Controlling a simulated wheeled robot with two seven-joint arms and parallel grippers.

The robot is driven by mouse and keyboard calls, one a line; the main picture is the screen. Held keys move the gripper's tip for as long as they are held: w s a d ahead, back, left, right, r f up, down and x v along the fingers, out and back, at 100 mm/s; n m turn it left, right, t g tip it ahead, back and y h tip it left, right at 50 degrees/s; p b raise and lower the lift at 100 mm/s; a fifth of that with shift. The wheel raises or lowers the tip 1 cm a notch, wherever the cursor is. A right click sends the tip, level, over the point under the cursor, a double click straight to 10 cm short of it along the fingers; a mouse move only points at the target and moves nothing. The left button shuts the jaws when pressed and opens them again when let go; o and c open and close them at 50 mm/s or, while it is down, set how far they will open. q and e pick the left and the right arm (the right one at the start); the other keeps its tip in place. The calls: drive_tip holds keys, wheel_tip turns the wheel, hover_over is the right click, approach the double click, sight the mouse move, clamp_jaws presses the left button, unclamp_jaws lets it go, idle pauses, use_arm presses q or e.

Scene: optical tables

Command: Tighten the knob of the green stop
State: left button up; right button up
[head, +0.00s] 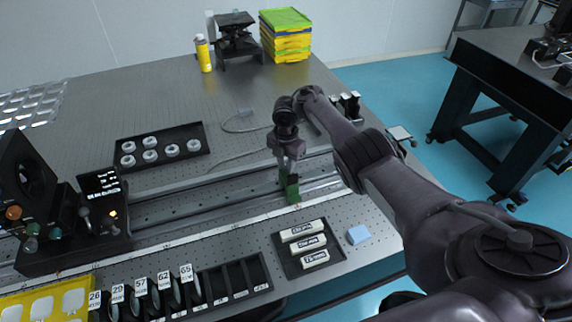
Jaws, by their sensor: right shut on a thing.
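The green stop (293,192) sits on the long metal rail (222,201) near the middle of the optical table. My right gripper (288,170) points down from above onto the green stop, with its fingers shut at the stop's upper part. The knob itself is hidden by the fingers or too small to make out. My left gripper is not in view.
A black tray with white rings (160,147) lies behind the rail. A tray of labelled white boxes (307,247) and a blue block (358,234) lie in front. Numbered holders (167,297) stand front left. A dark instrument panel (100,187) stands left.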

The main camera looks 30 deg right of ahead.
sight(286, 165)
idle(0.4)
drive_tip(key=o, duration=1)
wheel_tip(286, 165, up, 8)
drive_tip(key=shift+f+p, duration=0.1)
drive_tip(key=shift+p, duration=0.35)
